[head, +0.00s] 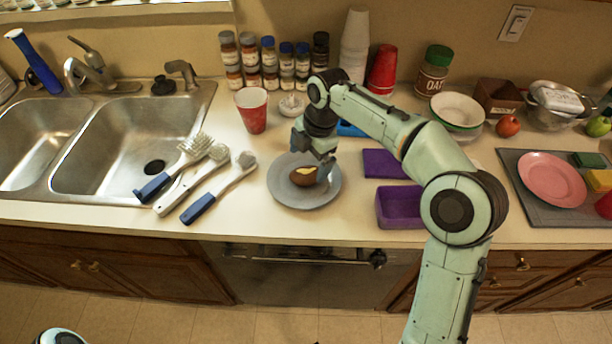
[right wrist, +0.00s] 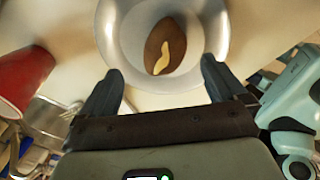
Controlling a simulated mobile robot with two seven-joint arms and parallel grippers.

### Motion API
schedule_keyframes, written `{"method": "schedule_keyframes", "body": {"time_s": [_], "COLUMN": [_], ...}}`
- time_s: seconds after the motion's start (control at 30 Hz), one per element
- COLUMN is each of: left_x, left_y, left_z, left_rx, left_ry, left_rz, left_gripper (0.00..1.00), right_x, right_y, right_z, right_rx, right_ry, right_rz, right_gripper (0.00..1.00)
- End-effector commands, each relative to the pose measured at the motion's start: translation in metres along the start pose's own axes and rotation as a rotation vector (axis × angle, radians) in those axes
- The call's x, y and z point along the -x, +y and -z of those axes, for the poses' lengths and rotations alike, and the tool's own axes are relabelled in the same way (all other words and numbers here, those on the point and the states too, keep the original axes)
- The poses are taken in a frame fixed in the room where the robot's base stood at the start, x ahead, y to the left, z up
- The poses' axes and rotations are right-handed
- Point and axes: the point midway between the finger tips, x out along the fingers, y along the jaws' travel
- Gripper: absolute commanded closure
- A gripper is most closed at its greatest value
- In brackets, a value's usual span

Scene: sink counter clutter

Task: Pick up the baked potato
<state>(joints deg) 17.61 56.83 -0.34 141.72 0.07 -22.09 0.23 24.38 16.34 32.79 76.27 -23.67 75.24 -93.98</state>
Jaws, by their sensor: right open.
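The baked potato (head: 304,176) is brown with a yellow split top. It lies on a grey-blue plate (head: 299,201) on the counter, right of the brushes. In the right wrist view the potato (right wrist: 166,47) lies on the plate (right wrist: 120,62), ahead of the fingertips. My right gripper (head: 316,163) is just above and behind the potato in the head view. In the right wrist view its two fingers (right wrist: 162,72) are apart with nothing between them. Part of the potato may be hidden by the gripper in the head view. My left gripper is not in view.
Several brushes (head: 205,172) lie left of the plate beside the sink (head: 122,140). A red cup (head: 252,112) stands behind the plate. A purple container (head: 401,208) sits to the right, under my right arm. Spice jars (head: 269,62) line the back wall.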

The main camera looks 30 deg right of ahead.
Motion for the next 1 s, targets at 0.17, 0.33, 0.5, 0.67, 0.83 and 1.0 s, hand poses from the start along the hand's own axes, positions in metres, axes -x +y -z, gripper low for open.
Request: {"method": "schedule_keyframes", "body": {"time_s": [0.17,0.33,0.5,0.67,0.83,1.0], "left_x": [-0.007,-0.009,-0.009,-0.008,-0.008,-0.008], "left_y": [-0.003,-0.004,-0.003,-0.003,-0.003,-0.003], "left_z": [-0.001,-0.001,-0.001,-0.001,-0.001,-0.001], "left_rx": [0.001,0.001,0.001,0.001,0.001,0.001], "left_ry": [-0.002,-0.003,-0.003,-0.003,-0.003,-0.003], "left_rz": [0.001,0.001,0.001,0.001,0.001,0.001], "left_gripper": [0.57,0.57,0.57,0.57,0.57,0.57], "right_x": [-0.028,-0.046,-0.048,-0.048,-0.048,-0.048], "right_y": [-0.007,-0.006,-0.006,-0.006,-0.006,-0.006], "right_z": [-0.002,-0.002,-0.002,-0.002,-0.002,-0.002], "right_rx": [-0.002,0.000,0.000,0.000,0.000,0.000], "right_ry": [0.002,0.001,0.001,0.000,0.000,0.000], "right_rz": [0.005,0.003,0.001,0.001,0.001,0.001], "right_gripper": [0.02,0.02,0.02,0.22,0.73,0.73]}}
